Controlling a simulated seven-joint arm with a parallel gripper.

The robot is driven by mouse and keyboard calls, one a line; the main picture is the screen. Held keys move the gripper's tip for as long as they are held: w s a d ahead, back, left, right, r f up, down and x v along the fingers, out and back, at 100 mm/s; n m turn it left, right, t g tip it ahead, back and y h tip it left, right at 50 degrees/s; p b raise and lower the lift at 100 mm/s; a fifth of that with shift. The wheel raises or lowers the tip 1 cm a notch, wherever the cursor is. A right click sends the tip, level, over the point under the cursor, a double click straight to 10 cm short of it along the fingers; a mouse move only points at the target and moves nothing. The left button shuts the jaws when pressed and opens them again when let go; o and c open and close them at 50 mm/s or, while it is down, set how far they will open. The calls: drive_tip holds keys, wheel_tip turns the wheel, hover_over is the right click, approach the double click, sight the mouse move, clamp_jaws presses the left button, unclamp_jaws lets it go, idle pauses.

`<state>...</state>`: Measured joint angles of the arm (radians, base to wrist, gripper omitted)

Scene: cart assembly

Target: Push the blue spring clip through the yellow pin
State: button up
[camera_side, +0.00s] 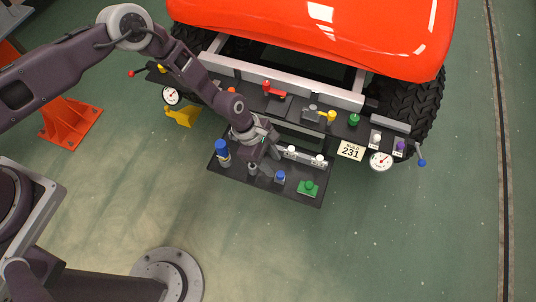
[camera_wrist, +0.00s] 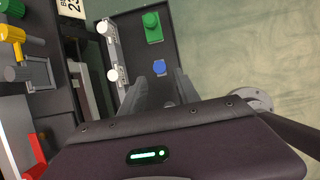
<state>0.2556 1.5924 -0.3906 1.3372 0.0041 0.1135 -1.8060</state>
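A small blue piece, which looks like the blue spring clip (camera_side: 280,177), stands on the black tray (camera_side: 235,172). It also shows in the wrist view (camera_wrist: 158,66), ahead of and between my fingers. My gripper (camera_side: 272,157) is over the tray, just behind the blue piece in the side view. In the wrist view my gripper (camera_wrist: 160,88) has its two fingers apart with nothing seen between them. The yellow pin (camera_side: 331,116) is on the dark shelf of the cart behind the tray. It also shows at the left edge of the wrist view (camera_wrist: 12,34). Its hole is too small to make out.
The tray also holds a green block (camera_side: 308,188), a taller blue-topped cylinder (camera_side: 222,150) and a pale rail with white knobs (camera_side: 304,155). On the shelf are a red handle (camera_side: 268,88), a grey block (camera_side: 312,112) and a green knob (camera_side: 354,119). A gauge (camera_side: 381,161) hangs at right.

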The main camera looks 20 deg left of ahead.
sight(279, 173)
drive_tip(key=x, duration=0.5)
drive_tip(key=shift+f, duration=0.2)
clamp_jaws()
drive_tip(key=shift+r, duration=2.8)
drive_tip(key=shift+r, duration=0.1)
